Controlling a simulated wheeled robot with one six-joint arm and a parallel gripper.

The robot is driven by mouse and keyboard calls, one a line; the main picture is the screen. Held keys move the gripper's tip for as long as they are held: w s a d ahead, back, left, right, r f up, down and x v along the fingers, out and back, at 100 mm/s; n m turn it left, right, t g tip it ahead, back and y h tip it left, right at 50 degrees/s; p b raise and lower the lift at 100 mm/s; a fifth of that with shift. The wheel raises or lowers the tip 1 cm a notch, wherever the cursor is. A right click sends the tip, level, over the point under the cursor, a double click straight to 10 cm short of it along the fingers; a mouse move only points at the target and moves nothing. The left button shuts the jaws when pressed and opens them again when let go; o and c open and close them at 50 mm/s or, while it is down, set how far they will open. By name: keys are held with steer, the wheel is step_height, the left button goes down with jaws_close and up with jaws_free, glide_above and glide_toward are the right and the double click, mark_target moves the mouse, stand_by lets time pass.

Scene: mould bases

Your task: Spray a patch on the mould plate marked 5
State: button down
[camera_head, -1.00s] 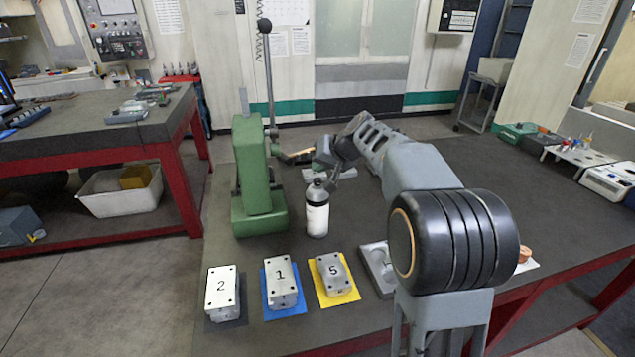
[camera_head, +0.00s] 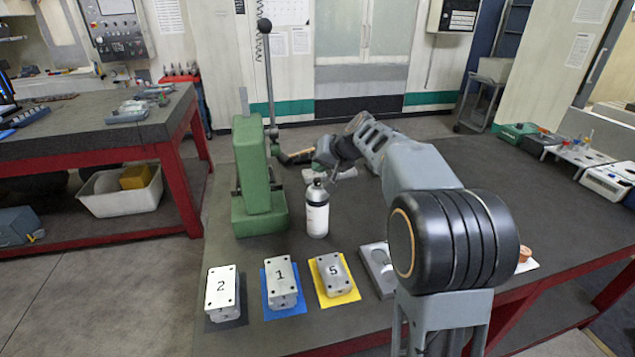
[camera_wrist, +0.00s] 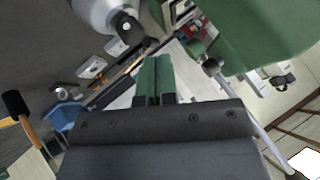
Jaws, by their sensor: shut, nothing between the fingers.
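The mould plate marked 5 (camera_head: 332,273) is a grey block lying on a yellow mat (camera_head: 350,297) at the bench front. A white bottle with a grey top (camera_head: 317,212) stands upright behind it. In the wrist view, a pale rounded body with a nozzle-like tip (camera_wrist: 103,14) at the upper left appears to be this bottle. My gripper (camera_wrist: 154,62) has its green fingers together with nothing between them. In the head view, my wrist is just above and behind the bottle top; the fingertips are hard to make out there. Whether it touches the bottle cannot be told.
Plates marked 1 (camera_head: 281,281) on blue and 2 (camera_head: 221,289) on dark stand to the left. A green lever press (camera_head: 258,180) stands close left of the bottle. A grey holder (camera_head: 375,262) lies right of plate 5.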

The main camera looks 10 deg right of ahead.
mark_target(319, 179)
steer(key=shift+f, duration=0.2)
steer(key=shift+f+b, duration=0.3)
steer(key=shift+b, duration=0.25)
steer(key=shift+f+b, duration=0.4)
steer(key=shift+b, duration=0.05)
stand_by(0.6)
steer(key=shift+r, duration=0.2)
steer(key=shift+r+p, duration=0.6)
steer(key=shift+r, duration=0.1)
steer(key=shift+r+p, duration=2.15)
steer(key=shift+r, duration=0.85)
steer(key=shift+r, duration=0.1)
stand_by(0.4)
